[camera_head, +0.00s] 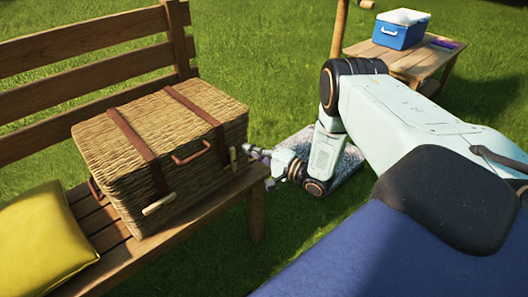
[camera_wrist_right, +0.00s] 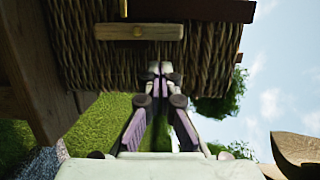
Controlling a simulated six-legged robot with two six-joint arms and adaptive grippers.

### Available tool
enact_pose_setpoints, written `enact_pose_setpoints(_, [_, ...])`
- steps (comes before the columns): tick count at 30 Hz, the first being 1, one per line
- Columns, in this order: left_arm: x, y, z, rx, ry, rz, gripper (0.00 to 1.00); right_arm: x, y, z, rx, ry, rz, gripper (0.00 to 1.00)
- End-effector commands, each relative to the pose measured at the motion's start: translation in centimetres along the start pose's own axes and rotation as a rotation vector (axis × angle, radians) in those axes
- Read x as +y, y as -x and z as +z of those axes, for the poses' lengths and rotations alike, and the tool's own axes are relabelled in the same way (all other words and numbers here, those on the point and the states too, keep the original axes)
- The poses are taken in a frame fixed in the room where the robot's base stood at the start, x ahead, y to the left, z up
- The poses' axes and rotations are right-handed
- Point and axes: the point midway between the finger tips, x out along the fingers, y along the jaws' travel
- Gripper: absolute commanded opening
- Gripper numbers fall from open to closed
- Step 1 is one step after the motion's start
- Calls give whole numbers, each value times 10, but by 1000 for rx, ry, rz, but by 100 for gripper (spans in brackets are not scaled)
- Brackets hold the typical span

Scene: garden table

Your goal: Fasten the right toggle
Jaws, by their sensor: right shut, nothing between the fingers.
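A wicker hamper (camera_head: 125,150) stands closed on a wooden bench. Two brown leather straps run over its lid and down its front. The right toggle (camera_head: 233,158), a small pale wooden bar, is on the front near the right strap (camera_head: 200,107); in the wrist view it is a bar (camera_wrist_right: 139,31) with a brass stud. The left toggle (camera_head: 158,204) is at the lower end of the left strap. My right gripper (camera_head: 250,150) is close to the hamper's right front. In the wrist view its fingertips (camera_wrist_right: 160,69) are together and empty, just off the toggle. I cannot tell whether the strap is looped over it.
A leather handle (camera_head: 192,153) sticks out between the straps. A yellow cushion (camera_head: 42,240) lies left of the hamper on the bench (camera_head: 200,215). A low table (camera_head: 405,62) with a blue cooler (camera_head: 401,30) stands behind my right arm. Grass is open around the bench.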

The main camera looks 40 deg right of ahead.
Motion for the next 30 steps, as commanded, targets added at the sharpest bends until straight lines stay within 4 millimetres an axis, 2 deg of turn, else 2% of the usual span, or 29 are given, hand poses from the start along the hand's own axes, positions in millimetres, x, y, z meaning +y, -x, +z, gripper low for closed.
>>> enact_pose_setpoints(3, [0, -2, 0, 0, 0, 0, 40, -1, -3, 12, -1, 0, -2, 0])
enact_pose_setpoints(7, [0, -2, 0, 0, 0, 0, 40, -1, -5, 17, 0, 2, -2, 0])
enact_pose_setpoints(30, [0, 5, 0, 1, 0, 0, 40, -4, -5, 20, 0, 68, 15, 0])
